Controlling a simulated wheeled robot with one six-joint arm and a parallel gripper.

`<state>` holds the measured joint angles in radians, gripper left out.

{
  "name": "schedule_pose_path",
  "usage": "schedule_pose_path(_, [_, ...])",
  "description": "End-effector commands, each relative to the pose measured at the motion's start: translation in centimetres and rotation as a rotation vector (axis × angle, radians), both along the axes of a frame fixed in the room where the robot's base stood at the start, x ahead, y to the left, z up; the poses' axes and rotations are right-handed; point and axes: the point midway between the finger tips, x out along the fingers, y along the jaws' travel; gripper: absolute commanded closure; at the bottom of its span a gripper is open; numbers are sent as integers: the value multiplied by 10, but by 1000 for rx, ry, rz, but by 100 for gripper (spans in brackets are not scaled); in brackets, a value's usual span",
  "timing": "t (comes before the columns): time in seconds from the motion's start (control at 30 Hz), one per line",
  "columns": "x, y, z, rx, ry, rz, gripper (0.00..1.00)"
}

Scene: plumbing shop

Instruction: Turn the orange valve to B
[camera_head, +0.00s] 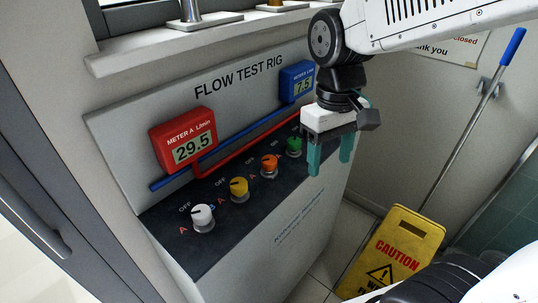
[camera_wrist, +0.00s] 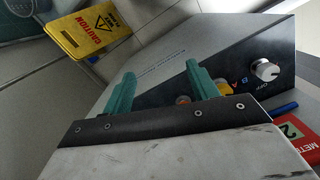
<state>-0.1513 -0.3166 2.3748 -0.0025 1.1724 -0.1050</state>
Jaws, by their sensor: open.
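The orange valve (camera_head: 269,164) is a round knob on the dark sloped panel of the flow test rig (camera_head: 112,130), between the yellow valve (camera_head: 239,187) and the green valve (camera_head: 294,146). My gripper (camera_head: 330,172) is open and empty, its teal fingers pointing down, to the right of the orange valve in the head view and apart from it. In the wrist view my gripper (camera_wrist: 158,85) shows both fingers spread, with a small part of an orange knob (camera_wrist: 183,100) low between them. The B mark by the orange valve is too small to read.
A white valve (camera_head: 202,217) sits at the panel's left end. Red meter A (camera_head: 185,140) reads 29.5 and blue meter B (camera_head: 297,82) reads 7.5. A yellow caution sign (camera_head: 398,250) stands on the floor at right, near a blue-handled pole (camera_head: 478,105).

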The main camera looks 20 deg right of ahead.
Motion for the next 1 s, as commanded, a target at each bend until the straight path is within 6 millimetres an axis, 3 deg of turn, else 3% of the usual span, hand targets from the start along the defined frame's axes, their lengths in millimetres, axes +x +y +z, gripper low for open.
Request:
schedule_pose_path(0.1, [46,23,-16,5,29,134,41])
schedule_pose_path(0.3, [115,58,-41,23,18,362,41])
schedule_pose_path(0.43, [154,72,-41,37,-40,503,41])
schedule_pose_path(0.5, [162,74,-34,40,-77,559,41])
schedule_pose_path(0.67, [162,74,-44,42,-79,602,41])
schedule_pose_path(1.0, [161,73,-96,41,-77,599,41])
